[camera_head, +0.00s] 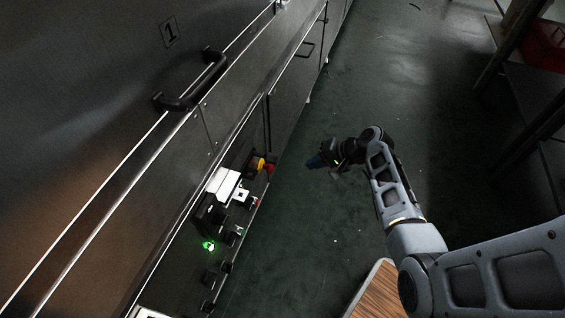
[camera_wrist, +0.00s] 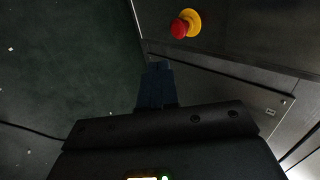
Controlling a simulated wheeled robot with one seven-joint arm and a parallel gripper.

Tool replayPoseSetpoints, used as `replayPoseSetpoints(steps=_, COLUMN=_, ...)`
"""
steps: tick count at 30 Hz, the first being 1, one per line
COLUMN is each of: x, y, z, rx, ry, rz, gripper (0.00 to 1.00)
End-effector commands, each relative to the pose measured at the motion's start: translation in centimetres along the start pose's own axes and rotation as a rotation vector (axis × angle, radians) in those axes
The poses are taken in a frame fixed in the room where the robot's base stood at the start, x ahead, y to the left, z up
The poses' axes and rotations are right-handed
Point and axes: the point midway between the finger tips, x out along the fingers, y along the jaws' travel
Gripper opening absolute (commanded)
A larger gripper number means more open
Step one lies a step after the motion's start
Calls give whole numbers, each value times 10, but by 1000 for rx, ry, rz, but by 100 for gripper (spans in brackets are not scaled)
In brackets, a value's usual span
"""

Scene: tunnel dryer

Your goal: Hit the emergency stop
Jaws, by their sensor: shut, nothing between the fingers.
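The emergency stop is a red mushroom button (camera_head: 269,168) on a yellow collar (camera_head: 259,163), mounted on the dryer's dark control panel left of centre in the head view. In the wrist view the red button (camera_wrist: 179,29) and yellow collar (camera_wrist: 193,20) show at the top, right of centre. My gripper (camera_head: 316,161) is in front of the panel, to the right of the button, with a clear gap between them. In the wrist view its fingers (camera_wrist: 157,72) are shut together, empty, and lie below the button in the picture.
The panel also carries a white box (camera_head: 223,186), a lit green lamp (camera_head: 208,245) and several dark knobs. A dark door handle (camera_head: 190,84) juts out above. The green floor is open beyond the gripper. A rack with a red bin (camera_head: 546,45) stands at the far right.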

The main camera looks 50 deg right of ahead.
Motion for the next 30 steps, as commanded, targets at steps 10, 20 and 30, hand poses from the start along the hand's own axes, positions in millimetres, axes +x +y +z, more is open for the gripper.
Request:
replayPoseSetpoints(steps=10, x=5, y=1, z=1, rx=-1, ry=0, rz=1, gripper=0)
replayPoseSetpoints(steps=20, x=60, y=4, z=0, rx=-3, ry=-1, rz=2, gripper=0)
replayPoseSetpoints(steps=30, x=116, y=-9, z=0, rx=-6, ry=1, rz=1, gripper=0)
